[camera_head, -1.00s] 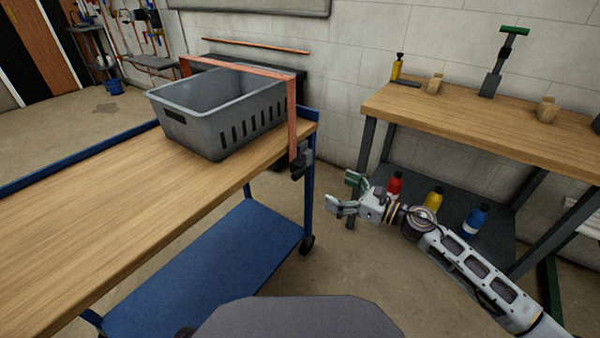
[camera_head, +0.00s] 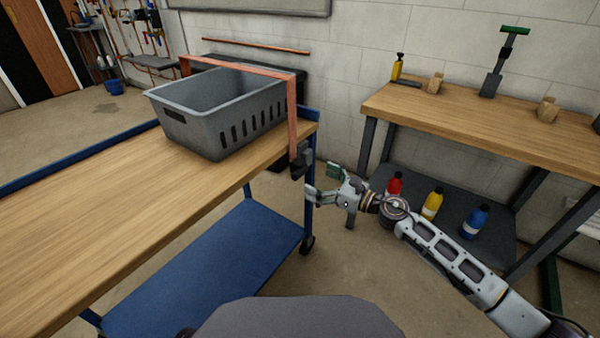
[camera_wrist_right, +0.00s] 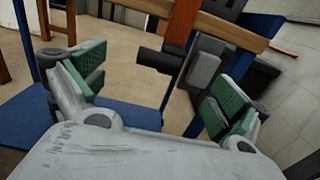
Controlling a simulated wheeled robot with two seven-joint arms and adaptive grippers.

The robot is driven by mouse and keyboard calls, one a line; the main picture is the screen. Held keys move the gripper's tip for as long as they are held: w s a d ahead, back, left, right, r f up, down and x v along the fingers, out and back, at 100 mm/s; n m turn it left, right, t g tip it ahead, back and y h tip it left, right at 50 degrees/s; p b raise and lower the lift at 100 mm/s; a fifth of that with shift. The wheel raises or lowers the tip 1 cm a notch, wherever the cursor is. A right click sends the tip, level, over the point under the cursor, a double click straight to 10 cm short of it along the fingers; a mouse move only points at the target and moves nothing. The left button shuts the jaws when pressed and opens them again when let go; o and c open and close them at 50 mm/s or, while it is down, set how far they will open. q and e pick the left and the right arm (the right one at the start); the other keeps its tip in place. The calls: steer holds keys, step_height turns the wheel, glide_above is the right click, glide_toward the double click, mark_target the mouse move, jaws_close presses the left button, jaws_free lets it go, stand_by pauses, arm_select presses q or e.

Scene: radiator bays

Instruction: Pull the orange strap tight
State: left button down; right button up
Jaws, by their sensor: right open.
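The orange strap (camera_head: 292,112) runs over the grey crate (camera_head: 205,128) and hangs down past the cart's right end. A dark ratchet buckle (camera_head: 301,160) sits at its lower end, beside the cart's corner post. My right gripper (camera_head: 321,182) is open and empty, just to the right of and below the buckle. In the right wrist view the strap (camera_wrist_right: 181,22) comes down over the wooden edge to the buckle (camera_wrist_right: 203,70), which lies ahead between the two open green-padded fingers (camera_wrist_right: 152,95), apart from them. My left gripper is not in view.
The crate stands on the wooden top of the blue cart (camera_head: 110,205), which has a lower blue shelf (camera_head: 215,270). A workbench (camera_head: 480,118) stands at right with red, yellow and blue bottles (camera_head: 432,204) on its lower shelf. Floor is clear between them.

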mark_target(303, 173)
steer(key=shift+x, duration=3.45)
steer(key=shift+b, duration=0.3)
steer(key=c, duration=1.5)
